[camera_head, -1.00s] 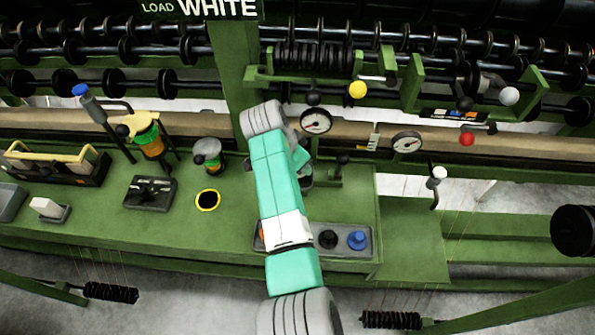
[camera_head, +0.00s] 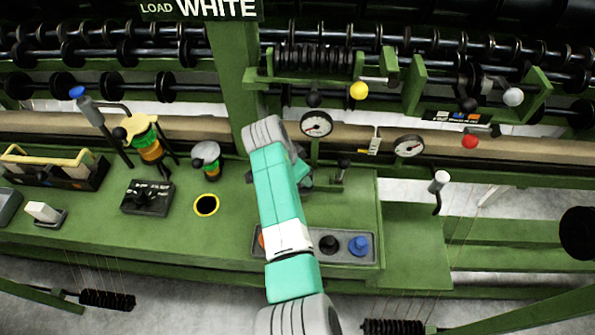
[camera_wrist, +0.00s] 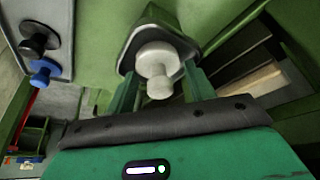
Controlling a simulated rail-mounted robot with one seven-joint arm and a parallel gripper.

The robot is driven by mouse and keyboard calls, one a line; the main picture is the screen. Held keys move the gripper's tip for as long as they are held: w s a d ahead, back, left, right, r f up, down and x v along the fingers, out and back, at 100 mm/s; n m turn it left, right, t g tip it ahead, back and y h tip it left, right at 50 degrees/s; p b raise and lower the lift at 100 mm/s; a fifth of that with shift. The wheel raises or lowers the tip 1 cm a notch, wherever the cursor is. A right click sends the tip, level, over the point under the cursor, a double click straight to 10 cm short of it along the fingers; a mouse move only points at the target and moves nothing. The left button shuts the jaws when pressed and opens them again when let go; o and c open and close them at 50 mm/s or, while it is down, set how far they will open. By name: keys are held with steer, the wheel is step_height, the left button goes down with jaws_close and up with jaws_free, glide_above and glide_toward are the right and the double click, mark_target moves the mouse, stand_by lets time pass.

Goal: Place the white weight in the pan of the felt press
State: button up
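The white weight (camera_wrist: 157,65) is in the middle of the wrist view, its knob toward the camera. It sits on or in a grey rounded pan (camera_wrist: 130,58), taken to be that of the felt press; I cannot see its underside. My gripper (camera_wrist: 162,72) has one teal finger on each side of the weight. The fingers stand wide of the narrow knob and look open; contact with the wider disc is unclear. In the head view my arm hides the weight and most of the gripper.
A grey tray (camera_head: 311,251) right of my arm holds a black weight (camera_head: 328,243) and a blue weight (camera_head: 358,245). Two gauges (camera_head: 316,124) and a white-topped lever (camera_head: 439,182) stand nearby. A yellow-rimmed hole (camera_head: 206,205) lies left. The sign (camera_head: 200,9) reads LOAD WHITE.

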steer(key=shift+r, duration=0.2)
steer(key=p+v, duration=0.4)
steer(key=v, duration=0.7)
steer(key=shift+s+r+p, duration=0.2)
steer(key=shift+r+p, duration=0.1)
steer(key=shift+r, duration=0.05)
steer(key=w+a+r+n+t+y, duration=0.1)
steer(key=a+r+n+t+y, duration=0.3)
steer(key=r, duration=0.6)
steer(key=d+r+n+t, duration=0.1)
steer(key=r+t, duration=0.5)
steer(key=r, duration=0.4)
steer(key=s+d+r+n+t, duration=0.2)
steer(key=s+r+t, duration=0.4)
steer(key=s+r, duration=0.5)
steer(key=s+d+r+n+t, duration=0.2)
steer(key=s+d+r+t, duration=0.2)
steer(key=s+r, duration=0.8)
step_height(320, 180, up, 3)
steer(key=shift+s+d+f+n+t+h, duration=0.15)
steer(key=shift+s+d+n+t+h, duration=0.2)
steer(key=shift+t, duration=0.75)
